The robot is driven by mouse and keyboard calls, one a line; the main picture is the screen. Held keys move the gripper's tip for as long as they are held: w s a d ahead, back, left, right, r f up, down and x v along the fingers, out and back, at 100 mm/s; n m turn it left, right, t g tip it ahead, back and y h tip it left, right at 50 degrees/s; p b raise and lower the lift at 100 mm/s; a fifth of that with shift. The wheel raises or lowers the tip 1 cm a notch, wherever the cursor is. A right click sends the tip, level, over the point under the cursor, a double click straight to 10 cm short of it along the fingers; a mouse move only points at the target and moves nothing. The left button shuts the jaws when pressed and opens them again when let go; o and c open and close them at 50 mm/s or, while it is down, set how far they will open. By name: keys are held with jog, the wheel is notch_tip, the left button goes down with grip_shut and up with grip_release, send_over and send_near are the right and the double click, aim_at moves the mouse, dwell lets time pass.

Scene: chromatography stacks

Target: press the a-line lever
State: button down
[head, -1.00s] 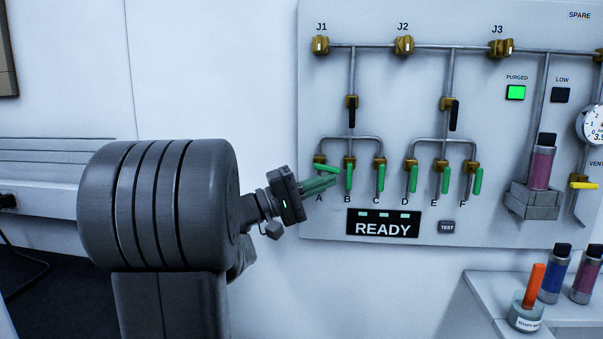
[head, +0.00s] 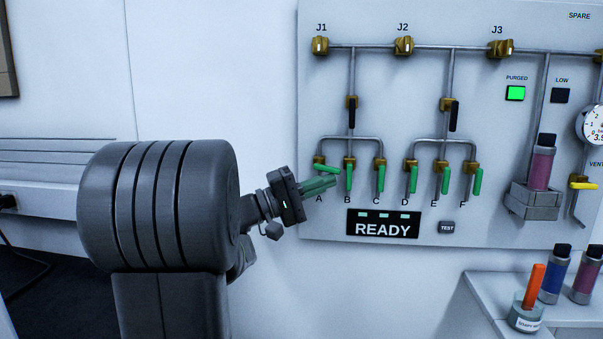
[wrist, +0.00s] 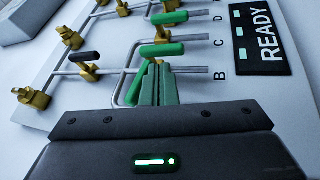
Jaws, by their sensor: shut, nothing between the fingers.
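The A-line lever (head: 327,168) is a green handle on a brass valve at the left of the wall panel. It lies nearly level, pointing right and slightly down, while the B lever (head: 350,177) and C lever (head: 381,178) hang down. My gripper (head: 334,182) is shut and empty, its green fingers just below the A lever and above the letter A. In the wrist view the shut fingertips (wrist: 157,68) are immediately right of the tilted A lever (wrist: 137,85), whose brass base is hidden. I cannot tell whether they touch it.
The D lever (head: 413,179) and more green levers hang to the right. The READY display (head: 383,229) and TEST button (head: 447,227) sit below. A black-handled valve (head: 352,117) is above. A shelf with bottles (head: 553,277) is at lower right.

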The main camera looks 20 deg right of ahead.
jog(key=w+a+f+b, duration=0.1)
jog(key=a+f+b, duration=0.1)
jog(key=a+f, duration=0.5)
jog(key=shift+w+a, duration=0.35)
jog(key=shift+a, duration=1.2)
jog(key=shift+d, duration=0.1)
